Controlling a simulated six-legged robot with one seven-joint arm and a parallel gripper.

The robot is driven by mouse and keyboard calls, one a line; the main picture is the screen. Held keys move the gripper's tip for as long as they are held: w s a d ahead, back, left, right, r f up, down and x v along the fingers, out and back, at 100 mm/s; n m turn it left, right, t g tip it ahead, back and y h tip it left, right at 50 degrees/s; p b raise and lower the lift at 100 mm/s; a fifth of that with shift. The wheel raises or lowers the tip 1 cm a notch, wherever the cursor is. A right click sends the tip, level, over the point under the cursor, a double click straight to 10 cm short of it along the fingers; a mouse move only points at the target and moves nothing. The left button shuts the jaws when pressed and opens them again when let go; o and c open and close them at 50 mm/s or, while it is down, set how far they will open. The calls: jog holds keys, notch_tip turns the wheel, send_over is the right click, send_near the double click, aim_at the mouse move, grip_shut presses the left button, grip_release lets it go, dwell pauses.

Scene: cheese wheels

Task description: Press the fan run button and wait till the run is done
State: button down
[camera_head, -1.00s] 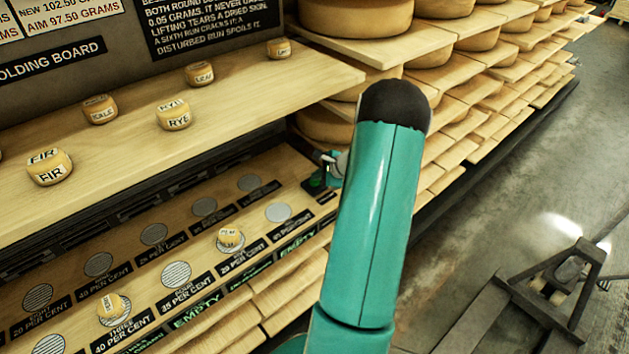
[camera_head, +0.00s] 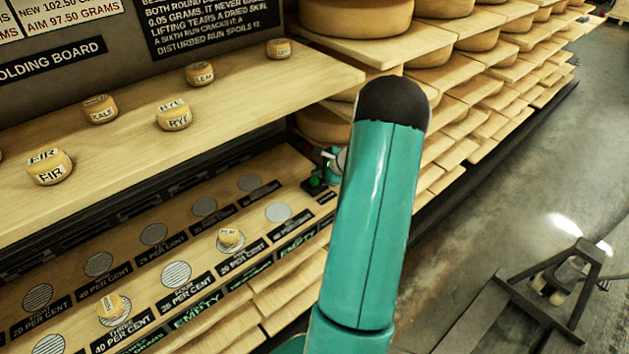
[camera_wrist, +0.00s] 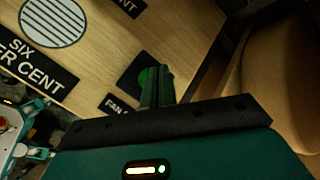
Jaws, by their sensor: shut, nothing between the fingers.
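The fan run button is a green round button (camera_wrist: 146,76) on a dark square plate, with a partly hidden "FAN" label (camera_wrist: 116,104) beside it. In the wrist view my gripper (camera_wrist: 158,88) is shut, with its fingertips right by the button and covering part of it. I cannot tell whether they touch it. In the head view the green button (camera_head: 316,183) shows small at the right end of the lower board, and my gripper's end (camera_head: 329,160) is just above it, mostly hidden behind my teal arm.
The lower board has several round vent discs (camera_head: 278,212) with per cent labels. Small cheeses stand on it, one (camera_head: 229,237) near the middle. The upper shelf holds labelled cheeses such as RYE (camera_head: 173,116) and FIR (camera_head: 48,166). Racks of large wheels (camera_head: 357,17) stand close behind my arm.

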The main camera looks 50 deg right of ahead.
aim_at(318, 182)
jog(key=shift+r, duration=0.1)
jog(key=shift+r, duration=2.45)
